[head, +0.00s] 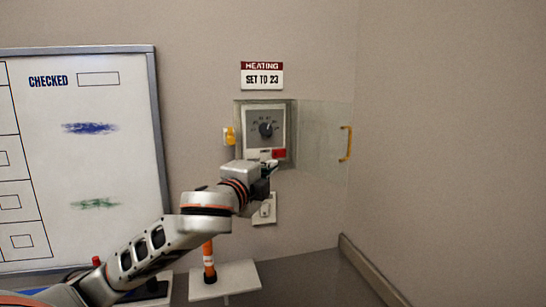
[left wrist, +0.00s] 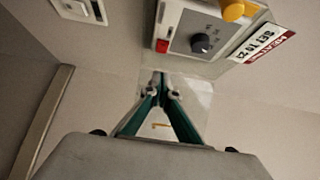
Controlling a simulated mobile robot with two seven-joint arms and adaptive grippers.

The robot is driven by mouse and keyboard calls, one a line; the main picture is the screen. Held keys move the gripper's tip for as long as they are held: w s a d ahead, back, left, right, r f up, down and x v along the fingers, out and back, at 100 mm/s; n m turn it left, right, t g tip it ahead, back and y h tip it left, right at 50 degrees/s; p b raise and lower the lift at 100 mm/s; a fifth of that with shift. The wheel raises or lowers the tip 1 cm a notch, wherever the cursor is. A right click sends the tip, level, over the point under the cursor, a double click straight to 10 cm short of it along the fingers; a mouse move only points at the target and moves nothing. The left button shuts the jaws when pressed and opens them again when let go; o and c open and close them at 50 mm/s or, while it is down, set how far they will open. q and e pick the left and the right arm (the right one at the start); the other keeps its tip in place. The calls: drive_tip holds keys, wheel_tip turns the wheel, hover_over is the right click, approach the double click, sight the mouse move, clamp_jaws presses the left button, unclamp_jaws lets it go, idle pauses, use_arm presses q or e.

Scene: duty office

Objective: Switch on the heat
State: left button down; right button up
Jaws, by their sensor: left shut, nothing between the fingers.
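The heating control is a pale box (head: 249,130) on the wall with a dark round dial (head: 266,129) and a red switch (head: 279,154) at its lower right. The dial setting is too small to read. A clear cover (head: 318,130) with a yellow handle (head: 345,143) stands swung open to the right. My left gripper (head: 270,165) is shut and empty, just below the red switch; contact cannot be told. In the left wrist view the shut fingertips (left wrist: 161,82) show near the red switch (left wrist: 162,46) and the dial (left wrist: 201,43). My right gripper is not in view.
A sign (head: 262,76) above the box reads "HEATING SET TO 23". A yellow part (head: 229,136) sits left of the box. A wall switch plate (head: 269,213) is below. A whiteboard (head: 110,130) hangs at left. An orange marker-like object (head: 208,258) stands on a pale support (head: 238,276).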

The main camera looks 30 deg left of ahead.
use_arm(q)
approach(278, 154)
drive_tip(key=w+d, duration=0.2)
drive_tip(key=w, duration=0.1)
drive_tip(key=shift+w+a+r+p, duration=0.1)
drive_tip(key=shift+w+a+p, duration=0.35)
drive_tip(key=shift+w+a, duration=0.8)
drive_tip(key=shift+a, duration=0.2)
drive_tip(key=shift+w+a, duration=0.1)
drive_tip(key=shift+w, duration=0.05)
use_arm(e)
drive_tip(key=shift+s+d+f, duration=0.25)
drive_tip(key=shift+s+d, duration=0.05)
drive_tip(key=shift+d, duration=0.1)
use_arm(q)
drive_tip(key=shift+a, duration=0.1)
